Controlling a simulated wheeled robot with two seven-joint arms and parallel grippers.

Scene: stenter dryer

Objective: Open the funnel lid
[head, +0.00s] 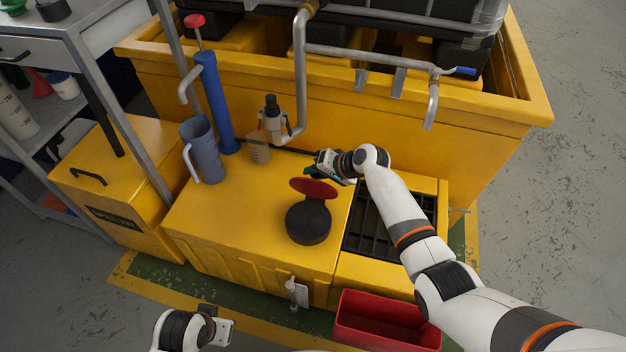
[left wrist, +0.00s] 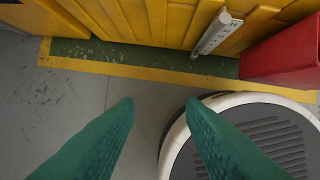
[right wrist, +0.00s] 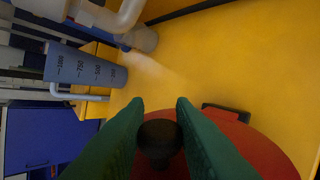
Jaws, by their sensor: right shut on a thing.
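The black round funnel (head: 308,224) stands on the yellow cabinet top. Its red lid (head: 313,187) is raised and tilted up at the funnel's far edge. My right gripper (head: 325,168) is just behind the lid. In the right wrist view its green fingers are shut on the dark knob (right wrist: 159,140) of the red lid (right wrist: 262,150). The inside of the funnel cannot be made out. My left gripper (head: 226,331) is low at the front, away from the funnel. In the left wrist view its fingers (left wrist: 158,103) are apart with nothing between them.
A grey measuring jug (head: 203,150), a blue hand pump (head: 214,100) and a clear beaker (head: 258,148) stand left of the lid. Metal pipes (head: 300,70) hang behind. A dark grate (head: 380,225) lies right of the funnel. A red bin (head: 385,320) is in front.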

